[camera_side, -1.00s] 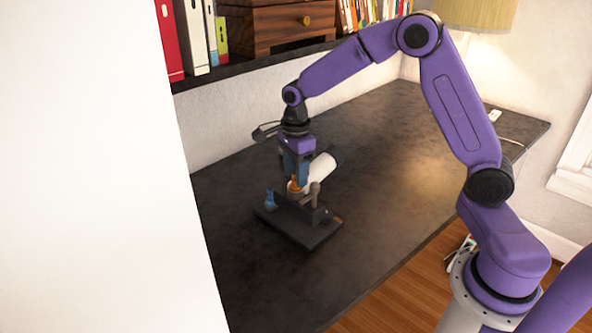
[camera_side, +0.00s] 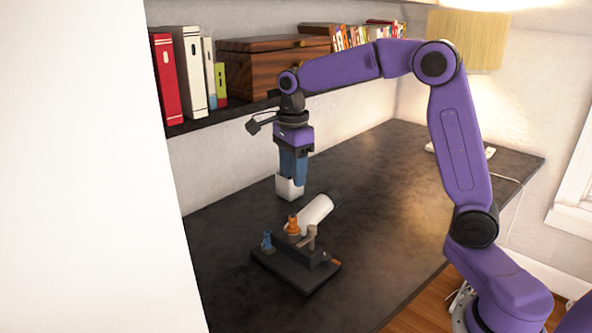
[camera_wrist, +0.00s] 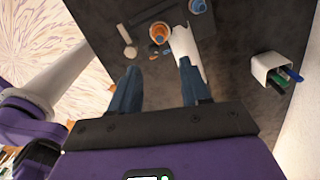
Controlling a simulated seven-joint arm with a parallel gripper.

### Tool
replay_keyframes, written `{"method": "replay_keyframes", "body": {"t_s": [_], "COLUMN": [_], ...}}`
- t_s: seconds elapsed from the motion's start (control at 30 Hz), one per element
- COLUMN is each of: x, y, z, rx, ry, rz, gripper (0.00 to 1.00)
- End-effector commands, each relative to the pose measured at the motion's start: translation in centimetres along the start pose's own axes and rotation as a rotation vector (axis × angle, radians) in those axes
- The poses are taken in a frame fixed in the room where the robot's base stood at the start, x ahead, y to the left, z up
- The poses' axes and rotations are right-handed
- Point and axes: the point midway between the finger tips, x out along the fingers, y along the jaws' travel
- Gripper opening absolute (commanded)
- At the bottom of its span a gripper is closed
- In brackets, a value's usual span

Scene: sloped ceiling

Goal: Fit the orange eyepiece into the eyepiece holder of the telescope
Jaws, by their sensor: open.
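The orange eyepiece (camera_side: 292,225) stands upright at the rear end of the telescope (camera_side: 316,212), where the holder is. It also shows from above in the wrist view (camera_wrist: 159,33); how deep it sits I cannot tell. The telescope's white tube (camera_wrist: 187,55) tilts up to the right on its dark base (camera_side: 300,275). A blue eyepiece (camera_side: 267,241) stands on the left end of the base. My gripper (camera_side: 292,174) is open and empty, above and clear of the orange eyepiece. In the wrist view, my gripper's fingers (camera_wrist: 157,82) are apart with nothing between them.
A white holder (camera_side: 290,188) stands on the desk behind the telescope; the wrist view shows it (camera_wrist: 268,67) with blue and green items. A shelf with books and a wooden box (camera_side: 265,68) runs along the wall. The desk right of the telescope is clear.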

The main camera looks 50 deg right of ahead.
Motion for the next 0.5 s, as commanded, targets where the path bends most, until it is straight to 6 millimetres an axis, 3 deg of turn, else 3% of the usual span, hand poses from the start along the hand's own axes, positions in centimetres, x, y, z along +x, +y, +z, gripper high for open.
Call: {"method": "replay_keyframes", "body": {"t_s": [0.27, 0.37, 0.5], "x": [-0.5, -0.4, -0.1], "y": [0.6, 2.6, 7.5], "z": [0.3, 1.1, 2.5], "rx": [-0.049, -0.207, -0.607], "ry": [-0.001, -0.001, -0.003], "rz": [-0.001, -0.002, -0.007], "gripper": [0.47, 0.47, 0.47]}}
